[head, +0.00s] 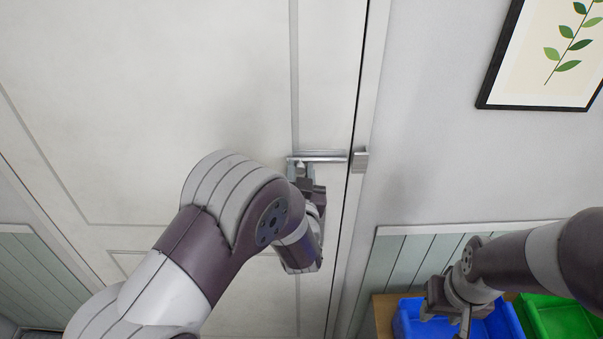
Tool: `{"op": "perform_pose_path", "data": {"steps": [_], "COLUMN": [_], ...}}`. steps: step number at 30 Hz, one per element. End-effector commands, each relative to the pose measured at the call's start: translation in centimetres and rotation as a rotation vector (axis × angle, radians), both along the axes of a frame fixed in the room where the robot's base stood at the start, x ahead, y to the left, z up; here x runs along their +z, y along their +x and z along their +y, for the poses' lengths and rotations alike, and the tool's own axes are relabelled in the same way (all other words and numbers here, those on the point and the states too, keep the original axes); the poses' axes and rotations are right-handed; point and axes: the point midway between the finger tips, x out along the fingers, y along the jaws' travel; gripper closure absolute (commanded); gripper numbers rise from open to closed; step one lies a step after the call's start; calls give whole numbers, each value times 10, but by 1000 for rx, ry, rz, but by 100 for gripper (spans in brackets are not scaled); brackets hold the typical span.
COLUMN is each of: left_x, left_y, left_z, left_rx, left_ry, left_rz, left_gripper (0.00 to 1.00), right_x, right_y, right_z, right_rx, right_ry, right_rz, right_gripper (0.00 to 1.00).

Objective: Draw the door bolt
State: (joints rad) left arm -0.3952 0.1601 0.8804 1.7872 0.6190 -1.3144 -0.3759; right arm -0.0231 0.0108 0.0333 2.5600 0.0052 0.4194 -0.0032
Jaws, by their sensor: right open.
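A silver door bolt (325,157) lies level on the white door (215,80), near its right edge. The bolt's keeper (360,160) is a small metal block on the door frame, just right of the gap. I cannot tell whether the bar's tip enters the keeper. My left gripper (302,170) is at the left part of the bolt, with its fingertips just below the bar and around its small knob. Whether the fingers grip the knob is too small to tell. My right gripper (447,320) is open, low on the right, away from the door.
A blue bin (508,322) and a green bin (560,318) stand at the lower right, beneath and beside my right arm. A framed leaf picture (545,50) hangs on the grey wall.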

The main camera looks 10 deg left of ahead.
Motion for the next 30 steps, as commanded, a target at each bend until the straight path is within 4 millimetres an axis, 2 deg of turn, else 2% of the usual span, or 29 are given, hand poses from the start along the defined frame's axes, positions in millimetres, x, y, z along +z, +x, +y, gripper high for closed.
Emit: {"op": "perform_pose_path", "data": {"steps": [10,13,17,24,30], "left_x": [-1,-2,-5,-4,-1], "left_y": [-1,-8,-32,-90,-119], "left_z": [0,-3,-8,-20,-25], "left_rx": [-1,-3,-5,-6,-4], "left_ry": [0,0,-1,-2,-1], "left_rz": [1,1,1,-1,0], "left_gripper": [49,49,49,49,49], "right_x": [0,-6,-19,-41,-48], "right_y": [0,0,0,0,0], "right_z": [0,0,0,0,0], "right_rx": [0,0,0,0,0], "right_ry": [0,0,0,0,0], "right_rz": [0,0,0,0,0], "right_gripper": [55,55,55,55,55]}}
